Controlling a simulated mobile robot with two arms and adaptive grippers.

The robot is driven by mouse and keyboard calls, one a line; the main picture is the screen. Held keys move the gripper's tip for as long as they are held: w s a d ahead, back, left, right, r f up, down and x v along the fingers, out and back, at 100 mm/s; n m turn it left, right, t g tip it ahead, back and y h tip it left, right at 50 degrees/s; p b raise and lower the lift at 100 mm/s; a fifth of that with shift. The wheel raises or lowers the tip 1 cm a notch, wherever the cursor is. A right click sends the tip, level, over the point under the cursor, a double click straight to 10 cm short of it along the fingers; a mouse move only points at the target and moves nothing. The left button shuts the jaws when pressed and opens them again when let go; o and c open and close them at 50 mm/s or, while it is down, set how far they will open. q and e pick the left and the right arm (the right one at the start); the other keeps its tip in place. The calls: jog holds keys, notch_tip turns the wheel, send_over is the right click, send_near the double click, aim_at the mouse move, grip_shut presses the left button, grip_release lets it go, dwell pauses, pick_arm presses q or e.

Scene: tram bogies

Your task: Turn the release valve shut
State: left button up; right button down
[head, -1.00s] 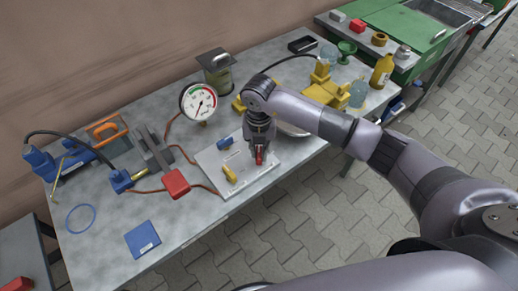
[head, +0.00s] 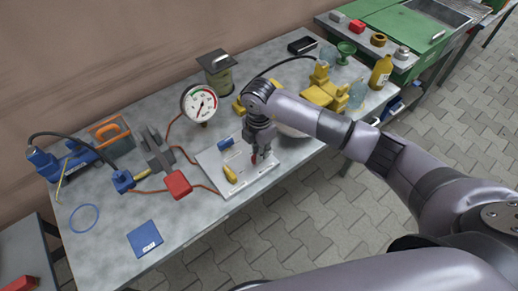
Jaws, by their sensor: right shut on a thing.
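A pale valve panel (head: 208,160) lies on the workbench. It carries a blue handle (head: 225,144), a yellow handle (head: 230,174) and a small red handle (head: 254,161). Which of them is the release valve is not marked legibly. My right gripper (head: 261,157) reaches down over the right part of the panel and is shut on the red handle, with its fingers hiding part of it. A round white gauge (head: 199,103) with green and red on its scale stands behind the panel. My left gripper is not in view.
A yellow machine part (head: 325,92) and a yellow bottle (head: 381,72) stand to the right. The bench's front left holds a blue booklet (head: 145,238).

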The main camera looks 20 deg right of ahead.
jog(key=shift+r+m, duration=0.1)
jog(key=shift+m, duration=0.5)
jog(key=c, duration=1.6)
grip_release()
jog(key=shift+o, duration=0.2)
notch_tip(320, 180, up, 12)
